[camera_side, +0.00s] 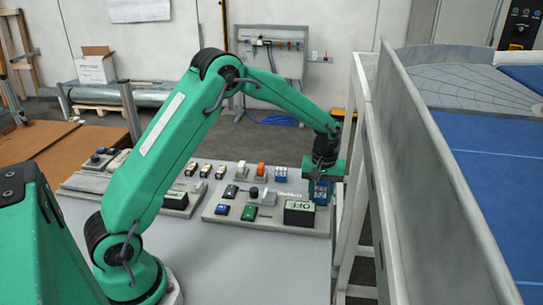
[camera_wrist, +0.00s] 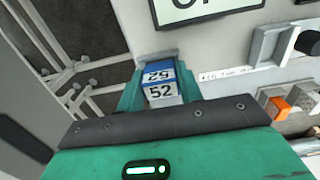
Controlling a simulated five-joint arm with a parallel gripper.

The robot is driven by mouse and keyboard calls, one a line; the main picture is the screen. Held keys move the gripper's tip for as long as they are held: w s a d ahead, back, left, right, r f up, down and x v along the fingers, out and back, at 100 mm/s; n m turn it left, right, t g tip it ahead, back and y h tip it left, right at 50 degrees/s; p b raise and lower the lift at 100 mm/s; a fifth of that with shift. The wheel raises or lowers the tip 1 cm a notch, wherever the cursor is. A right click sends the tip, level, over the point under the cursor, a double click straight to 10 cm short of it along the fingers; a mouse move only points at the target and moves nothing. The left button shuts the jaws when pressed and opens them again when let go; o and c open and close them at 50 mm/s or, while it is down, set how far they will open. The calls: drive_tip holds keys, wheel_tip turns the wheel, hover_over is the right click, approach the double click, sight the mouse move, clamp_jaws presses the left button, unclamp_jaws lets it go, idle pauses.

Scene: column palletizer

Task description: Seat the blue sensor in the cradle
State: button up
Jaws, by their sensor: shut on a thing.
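The blue sensor (camera_wrist: 160,80) has white labels reading 52 and sits between the green fingers of my gripper (camera_wrist: 158,74) in the wrist view. My gripper is shut on it. In the side view my gripper (camera_side: 322,181) is low over the right end of the grey board, with the blue sensor (camera_side: 320,193) under it. A grey lip, likely part of the cradle (camera_wrist: 158,54), shows just beyond the sensor. The rest of the cradle is hidden by the sensor and fingers. I cannot tell whether the sensor is inside the cradle or just above it.
A dark box with a white OFF display (camera_side: 299,211) stands left of my gripper. A white railing (camera_side: 361,150) stands close on the right.

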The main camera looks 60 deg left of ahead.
drive_tip(key=shift+f, duration=0.55)
idle(0.4)
drive_tip(key=o, duration=1)
drive_tip(key=shift+o, duration=0.7)
drive_tip(key=shift+o, duration=1.2)
drive_tip(key=shift+r, duration=0.1)
drive_tip(key=shift+r, duration=3.35)
drive_tip(key=shift+r, duration=0.1)
